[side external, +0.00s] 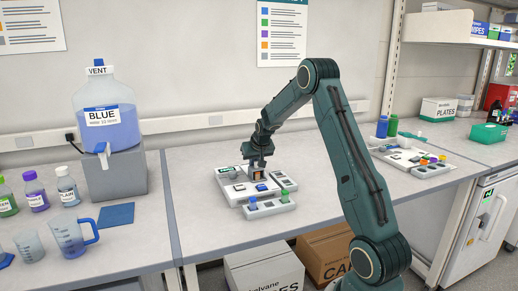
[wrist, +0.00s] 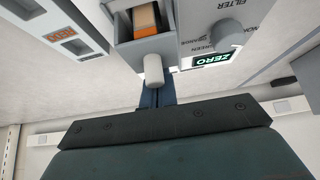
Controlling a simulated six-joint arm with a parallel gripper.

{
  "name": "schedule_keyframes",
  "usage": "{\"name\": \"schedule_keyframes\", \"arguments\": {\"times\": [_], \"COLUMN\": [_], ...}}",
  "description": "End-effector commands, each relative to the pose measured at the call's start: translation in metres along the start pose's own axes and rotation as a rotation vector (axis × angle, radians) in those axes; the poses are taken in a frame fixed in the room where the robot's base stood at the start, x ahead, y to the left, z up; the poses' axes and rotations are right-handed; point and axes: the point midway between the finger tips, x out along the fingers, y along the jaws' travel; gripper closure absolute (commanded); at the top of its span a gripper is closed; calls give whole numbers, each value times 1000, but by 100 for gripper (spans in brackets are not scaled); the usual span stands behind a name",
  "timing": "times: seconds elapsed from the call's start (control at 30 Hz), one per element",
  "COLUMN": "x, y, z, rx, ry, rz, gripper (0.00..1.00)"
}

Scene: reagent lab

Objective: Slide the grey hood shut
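The grey instrument (side external: 236,190) sits on the middle bench. In the wrist view its grey box part (wrist: 180,45) has an open-topped slot with an orange and tan piece (wrist: 147,22) inside. A light grey peg (wrist: 153,70) stands out from this part. I cannot tell whether the peg belongs to the grey hood, and the hood's outline is not clear. My gripper (side external: 259,163) points down just over the instrument. In the wrist view my blue fingers (wrist: 157,97) lie close together right by the peg. I cannot tell whether they touch or grip it.
A small rack (side external: 270,208) with blue and green caps stands close in front. A second instrument (side external: 415,155) is to the right.

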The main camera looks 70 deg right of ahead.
Motion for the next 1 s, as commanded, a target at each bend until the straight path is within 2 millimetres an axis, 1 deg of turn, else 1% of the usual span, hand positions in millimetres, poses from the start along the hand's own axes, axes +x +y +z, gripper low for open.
{"name": "schedule_keyframes", "arguments": {"times": [0.27,0.53,1.0], "x": [0,-4,-2], "y": [0,0,0], "z": [1,6,3], "rx": [0,0,0], "ry": [-2,-1,-1], "rz": [0,0,0], "gripper": [100,100,100]}}
